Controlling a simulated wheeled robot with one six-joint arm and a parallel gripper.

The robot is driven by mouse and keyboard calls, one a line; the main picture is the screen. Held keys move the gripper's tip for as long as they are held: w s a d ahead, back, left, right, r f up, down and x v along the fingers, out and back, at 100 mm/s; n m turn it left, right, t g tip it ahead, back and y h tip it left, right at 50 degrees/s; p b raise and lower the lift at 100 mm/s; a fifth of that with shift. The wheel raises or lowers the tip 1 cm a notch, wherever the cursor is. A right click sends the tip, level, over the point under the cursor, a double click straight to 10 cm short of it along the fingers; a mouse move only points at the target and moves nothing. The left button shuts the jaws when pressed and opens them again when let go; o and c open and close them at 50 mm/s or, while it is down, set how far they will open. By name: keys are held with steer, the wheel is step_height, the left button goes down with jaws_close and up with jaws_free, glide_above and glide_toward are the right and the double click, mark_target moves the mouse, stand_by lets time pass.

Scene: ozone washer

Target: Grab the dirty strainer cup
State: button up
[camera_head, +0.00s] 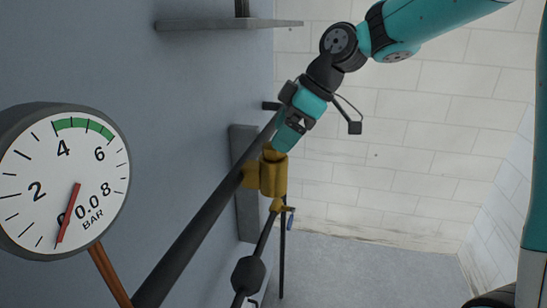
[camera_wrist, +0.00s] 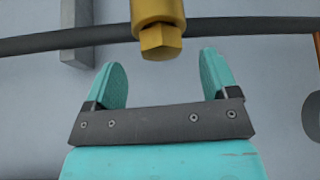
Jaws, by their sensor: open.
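A yellow brass strainer body (camera_head: 273,175) sits on the dark pipe in the head view, just below my gripper. In the wrist view, its brass cup with a hexagonal end (camera_wrist: 160,42) is at the top centre. My gripper (camera_wrist: 161,65) is open there, with one teal finger to each side of the hex end. The hex end is roughly level with the fingertips, with clear gaps on both sides. My gripper also shows in the head view (camera_head: 287,140), close to the brass body; its fingers are hard to make out. Dirt on the cup cannot be seen.
A dark pipe (camera_head: 196,238) runs diagonally along the blue-grey wall panel. A pressure gauge (camera_head: 62,182) with its needle near 0 is at the left. Open floor and tiled wall (camera_head: 440,130) lie to the right.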

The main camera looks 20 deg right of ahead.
mark_target(270, 153)
steer(key=shift+p+x, duration=0.3)
steer(key=shift+x, duration=1.25)
steer(key=shift+r, duration=0.1)
steer(key=c, duration=1)
